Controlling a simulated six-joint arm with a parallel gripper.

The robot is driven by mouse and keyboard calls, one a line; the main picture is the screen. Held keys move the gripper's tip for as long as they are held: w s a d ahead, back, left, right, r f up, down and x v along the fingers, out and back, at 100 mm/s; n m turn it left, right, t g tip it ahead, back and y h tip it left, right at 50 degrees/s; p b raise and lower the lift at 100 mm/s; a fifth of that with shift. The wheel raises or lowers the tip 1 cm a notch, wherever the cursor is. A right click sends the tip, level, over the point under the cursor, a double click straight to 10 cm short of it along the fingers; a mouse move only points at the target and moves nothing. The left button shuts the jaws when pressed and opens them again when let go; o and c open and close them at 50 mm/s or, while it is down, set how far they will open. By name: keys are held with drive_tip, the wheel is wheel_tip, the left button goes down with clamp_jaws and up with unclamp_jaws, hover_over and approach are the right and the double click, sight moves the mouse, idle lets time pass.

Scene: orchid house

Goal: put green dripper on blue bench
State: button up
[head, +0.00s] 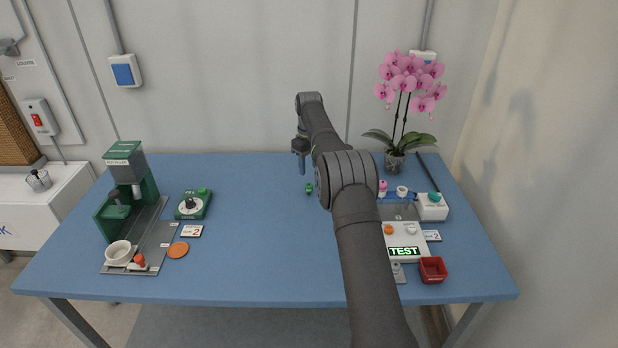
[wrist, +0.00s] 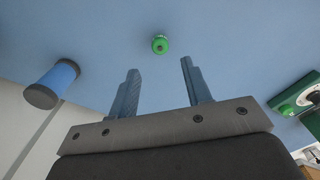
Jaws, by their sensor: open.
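The small green dripper (head: 308,188) rests on the blue bench (head: 255,235), near the middle of its width. In the wrist view the dripper (wrist: 160,45) shows as a small round green piece with a paler top, just beyond the gap between the fingers. My gripper (head: 302,172) points down, just above and behind the dripper in the head view. In the wrist view my gripper (wrist: 160,66) has its two fingers wide apart with nothing between them. The dripper is apart from both fingers.
A green and grey machine (head: 148,185) and a green dial box (head: 193,204) stand left. A blue cylinder (wrist: 55,82) shows in the wrist view. The centre-left bench is clear.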

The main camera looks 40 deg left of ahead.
sight(309, 184)
wheel_tip(309, 184, up, 4)
idle(0.5)
wheel_tip(309, 184, down, 12)
drive_tip(key=shift+f, duration=0.1)
drive_tip(key=shift+r, duration=1.7)
